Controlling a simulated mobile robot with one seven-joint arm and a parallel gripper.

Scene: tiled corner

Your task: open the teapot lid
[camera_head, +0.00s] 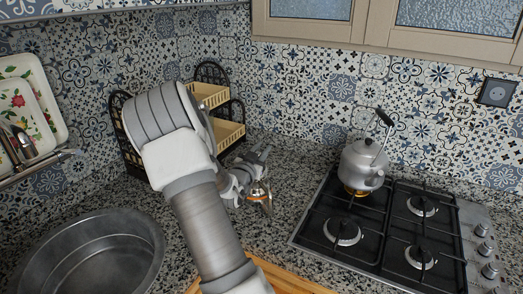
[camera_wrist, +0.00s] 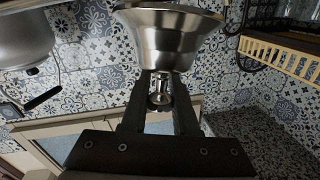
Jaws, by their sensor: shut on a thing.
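In the wrist view my gripper (camera_wrist: 160,84) is shut on the knob (camera_wrist: 160,98) of a flared steel piece that looks like the lid (camera_wrist: 168,38). The wrist picture appears upside down. I cannot tell whether the lid is seated on the teapot or apart from it.
A grey kettle (camera_head: 359,166) stands on the black gas hob (camera_head: 383,224) to the right. A large metal basin (camera_head: 92,250) is at lower left. A dark rack with yellow trays (camera_head: 229,132) stands behind my arm. Counter between teapot and hob is clear.

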